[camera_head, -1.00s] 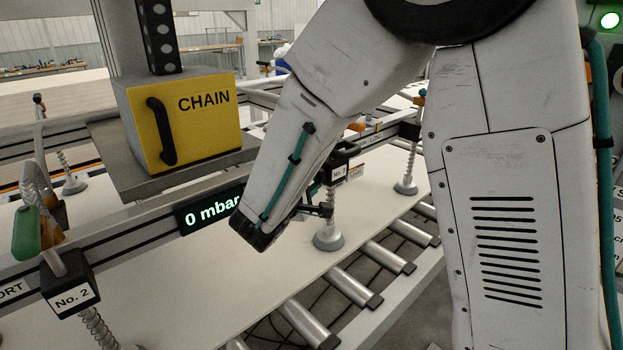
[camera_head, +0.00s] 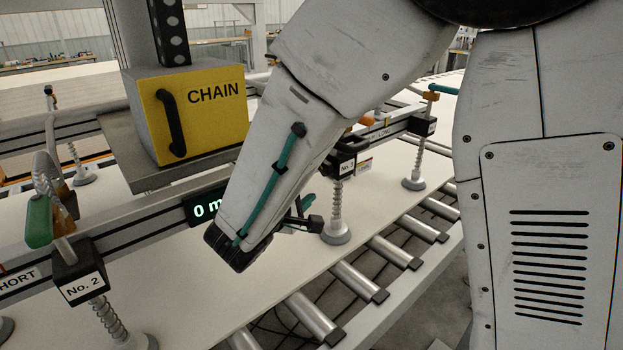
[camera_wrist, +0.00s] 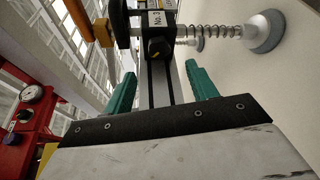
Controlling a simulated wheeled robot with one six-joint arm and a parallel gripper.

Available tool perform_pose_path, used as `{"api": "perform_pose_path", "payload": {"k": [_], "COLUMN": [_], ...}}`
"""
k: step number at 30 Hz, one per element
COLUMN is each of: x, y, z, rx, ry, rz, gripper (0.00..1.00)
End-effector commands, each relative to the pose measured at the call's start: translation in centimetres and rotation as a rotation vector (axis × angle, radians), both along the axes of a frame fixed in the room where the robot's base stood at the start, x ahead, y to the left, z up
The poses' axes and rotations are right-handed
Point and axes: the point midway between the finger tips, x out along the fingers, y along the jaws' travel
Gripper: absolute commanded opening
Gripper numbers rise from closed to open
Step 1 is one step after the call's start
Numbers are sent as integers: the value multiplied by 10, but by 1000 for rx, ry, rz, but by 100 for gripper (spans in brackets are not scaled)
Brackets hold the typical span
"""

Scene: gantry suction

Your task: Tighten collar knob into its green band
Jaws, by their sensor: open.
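The collar knob (camera_wrist: 157,47) shows in the wrist view as a small black knob on the No. 3 collar (camera_wrist: 160,20), just beyond my fingertips. I cannot make out a green band on it. My gripper (camera_wrist: 160,68) is open, with one teal finger on each side of the beam and nothing held between them. The knob lies ahead of the gap, apart from both fingers. In the head view the No. 3 collar (camera_head: 346,167) stands right of my forearm; one teal fingertip shows beside it, and the rest of my gripper is mostly hidden.
A spring suction cup (camera_head: 337,225) hangs below No. 3 on a pale sheet (camera_head: 200,300) over rollers (camera_head: 355,281). The yellow CHAIN box (camera_head: 205,115) stands left of my forearm. The No. 2 collar (camera_head: 80,285) has a green-handled lever (camera_head: 39,220). A red panel with a gauge (camera_wrist: 30,93) shows in the wrist view.

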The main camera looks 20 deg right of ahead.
Motion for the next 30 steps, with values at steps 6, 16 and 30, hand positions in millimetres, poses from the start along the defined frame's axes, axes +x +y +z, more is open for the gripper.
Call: {"api": "perform_pose_path", "payload": {"k": [6, 16, 30], "x": [-3, 0, 21], "y": [2, -2, -25], "z": [0, 18, 7], "rx": [0, -24, -152], "ry": [0, 129, 368], "rz": [-1, -33, -5], "gripper": [57, 57, 57]}}
